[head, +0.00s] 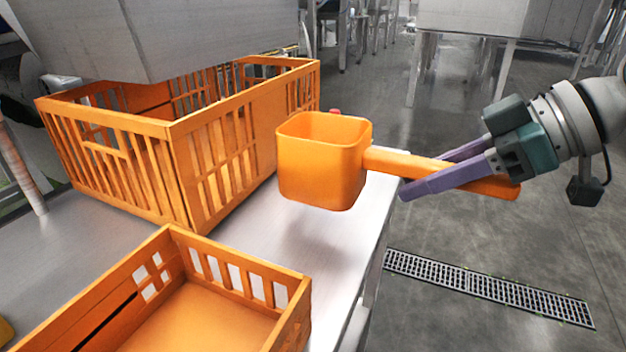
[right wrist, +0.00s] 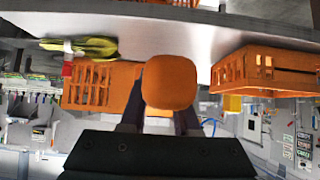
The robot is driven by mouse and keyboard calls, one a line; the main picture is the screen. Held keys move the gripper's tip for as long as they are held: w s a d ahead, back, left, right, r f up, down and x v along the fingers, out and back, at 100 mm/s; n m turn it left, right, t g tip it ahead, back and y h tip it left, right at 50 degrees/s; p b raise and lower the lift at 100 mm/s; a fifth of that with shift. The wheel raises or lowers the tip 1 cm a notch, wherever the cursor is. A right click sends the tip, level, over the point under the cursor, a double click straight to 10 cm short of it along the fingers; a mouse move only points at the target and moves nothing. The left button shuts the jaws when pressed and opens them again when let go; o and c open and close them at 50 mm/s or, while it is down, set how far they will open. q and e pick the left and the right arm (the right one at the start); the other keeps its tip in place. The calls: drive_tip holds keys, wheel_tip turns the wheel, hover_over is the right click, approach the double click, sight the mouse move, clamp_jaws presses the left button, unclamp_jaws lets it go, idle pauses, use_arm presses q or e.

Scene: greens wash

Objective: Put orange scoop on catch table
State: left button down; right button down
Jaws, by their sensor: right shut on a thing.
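The orange scoop (head: 322,165) has a square cup and a straight handle. My right gripper (head: 425,175) is shut on its handle, with the purple fingers on either side. The cup hangs above the right edge of the metal catch table (head: 290,235), apart from the top, with a shadow below it. In the right wrist view the scoop (right wrist: 170,83) shows between the fingers, in front of the table (right wrist: 200,45). My left gripper is not in view.
A tall orange slatted crate (head: 182,185) stands on the table behind the scoop, and a lower orange crate (head: 295,320) stands in front. Bare tabletop lies between them. A floor drain (head: 480,287) runs at the right. A green and yellow thing (right wrist: 85,48) shows in the right wrist view.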

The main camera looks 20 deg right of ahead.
wheel_tip(320, 180, down, 6)
drive_tip(key=shift+r+b, duration=0.1)
drive_tip(key=shift+b, duration=0.65)
drive_tip(key=shift+f, duration=0.25)
drive_tip(key=c, duration=0.6)
unclamp_jaws()
drive_tip(key=shift+c, duration=0.2)
drive_tip(key=shift+r, duration=0.1)
